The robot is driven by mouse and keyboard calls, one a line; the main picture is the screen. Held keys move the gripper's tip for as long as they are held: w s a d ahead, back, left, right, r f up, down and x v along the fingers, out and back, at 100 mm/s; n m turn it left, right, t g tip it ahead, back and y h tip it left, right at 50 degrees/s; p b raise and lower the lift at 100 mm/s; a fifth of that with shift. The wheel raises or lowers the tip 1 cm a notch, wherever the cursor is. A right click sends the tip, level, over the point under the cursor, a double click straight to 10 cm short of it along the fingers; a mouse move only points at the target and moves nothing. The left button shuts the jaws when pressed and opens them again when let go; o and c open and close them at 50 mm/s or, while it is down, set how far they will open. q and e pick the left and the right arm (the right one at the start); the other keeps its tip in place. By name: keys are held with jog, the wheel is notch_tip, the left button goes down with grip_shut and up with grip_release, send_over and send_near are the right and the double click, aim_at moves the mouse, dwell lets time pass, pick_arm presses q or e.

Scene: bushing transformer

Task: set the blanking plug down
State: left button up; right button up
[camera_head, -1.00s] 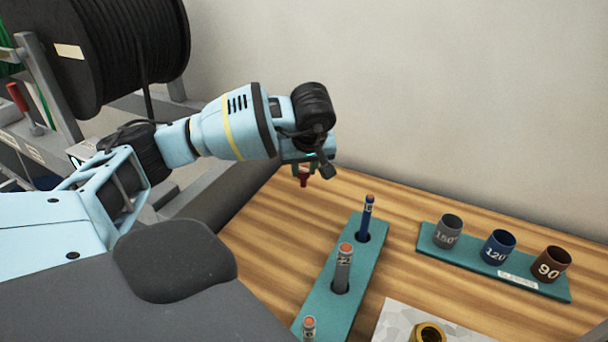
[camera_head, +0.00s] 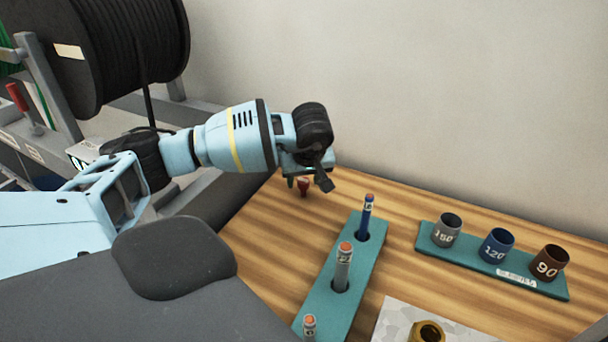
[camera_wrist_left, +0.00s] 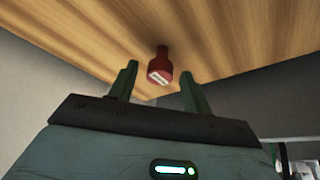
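The blanking plug (camera_head: 303,187) is a small dark red piece at the back left of the wooden table. In the left wrist view the plug (camera_wrist_left: 160,69) shows a white label, and its narrow end meets the wood. My left gripper (camera_head: 304,183) is over it with the fingers spread. In the left wrist view the two green fingers of the left gripper (camera_wrist_left: 158,84) stand apart on either side of the plug, with a gap on both sides. My right gripper is not in view.
A second teal rack (camera_head: 482,271) holds cups marked 150, 120 and 90. A brass ring (camera_head: 427,332) is at the front. A cable drum (camera_head: 125,50) stands at the left.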

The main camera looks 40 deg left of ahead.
pick_arm(q)
jog(key=shift+d+r, duration=0.1)
jog(key=shift+r, duration=0.45)
jog(key=v, duration=1.1)
jog(key=shift+r+p, duration=0.2)
jog(key=shift+p, duration=0.1)
jog(key=shift+s, duration=0.1)
